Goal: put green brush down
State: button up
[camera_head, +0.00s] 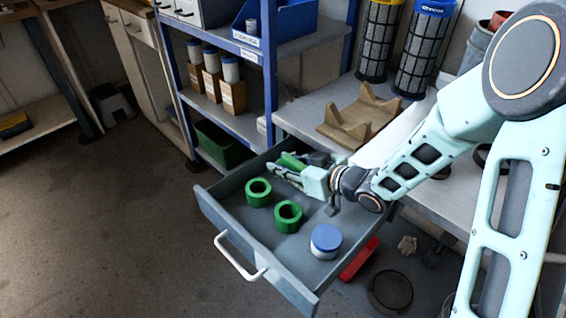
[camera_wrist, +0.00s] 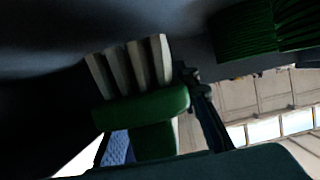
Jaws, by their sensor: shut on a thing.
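My gripper (camera_head: 285,168) is low in the open grey drawer (camera_head: 243,240), near its back end, and is shut on the green brush (camera_head: 292,160). In the head view only a short green part of the brush shows beside the fingers. The wrist view is dark and close. It shows a green block (camera_wrist: 145,108) with pale bristle-like strips, which looks like part of the brush. I cannot tell whether the brush touches the drawer floor.
In the drawer, two green rings (camera_head: 258,193) (camera_head: 288,216) and a blue-lidded jar (camera_head: 325,241) stand in front of my gripper. The workbench (camera_head: 300,117) with a brown cradle (camera_head: 358,118) is behind it. A blue shelf rack (camera_head: 240,95) stands at the left.

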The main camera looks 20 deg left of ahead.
aim_at(304, 167)
jog(key=shift+f, duration=0.25)
jog(key=o, duration=1.2)
jog(key=shift+r, duration=0.25)
jog(key=p+v, duration=0.1)
jog(key=v, duration=0.3)
jog(key=p+v, duration=0.2)
jog(key=v, duration=0.2)
jog(key=shift+a+r, duration=0.15)
jog(key=shift+r, duration=0.1)
jog(key=shift+w, duration=0.1)
